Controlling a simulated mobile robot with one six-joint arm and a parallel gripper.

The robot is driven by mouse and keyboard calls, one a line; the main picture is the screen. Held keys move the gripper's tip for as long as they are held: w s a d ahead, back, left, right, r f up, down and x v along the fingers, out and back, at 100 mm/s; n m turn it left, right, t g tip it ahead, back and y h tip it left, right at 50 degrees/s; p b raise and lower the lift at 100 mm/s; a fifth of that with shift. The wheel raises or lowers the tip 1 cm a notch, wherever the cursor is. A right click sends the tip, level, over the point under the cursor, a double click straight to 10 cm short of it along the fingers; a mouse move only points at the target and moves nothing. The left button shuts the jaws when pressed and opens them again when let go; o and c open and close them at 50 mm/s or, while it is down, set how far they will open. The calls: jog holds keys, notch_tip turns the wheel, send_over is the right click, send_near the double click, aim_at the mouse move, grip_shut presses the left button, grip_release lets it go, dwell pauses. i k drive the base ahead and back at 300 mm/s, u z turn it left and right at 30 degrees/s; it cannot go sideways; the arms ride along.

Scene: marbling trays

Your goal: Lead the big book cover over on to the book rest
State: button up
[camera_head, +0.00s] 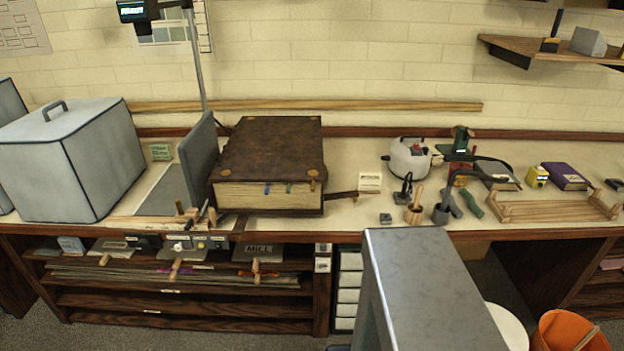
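The big book (268,160) lies flat and closed on the bench, left of the middle. Its cover (272,142) is dark brown with brass-coloured corner pieces. The pale page edges (245,196) face the front, with a few small coloured tabs. A grey padded panel (198,158) stands steeply tilted close to the book's left side, above a flat grey surface (165,192). This may be the book rest, but I cannot tell for certain. My gripper is not in view.
A large grey covered box (75,160) stands at the left. A dark strap or handle (343,195) sticks out right of the book. A thin grey post (197,65) rises behind the panel.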

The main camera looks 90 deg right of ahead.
aim_at(260, 150)
jog(key=z, duration=0.1)
jog(key=i, duration=0.7)
jog(key=z, duration=0.85)
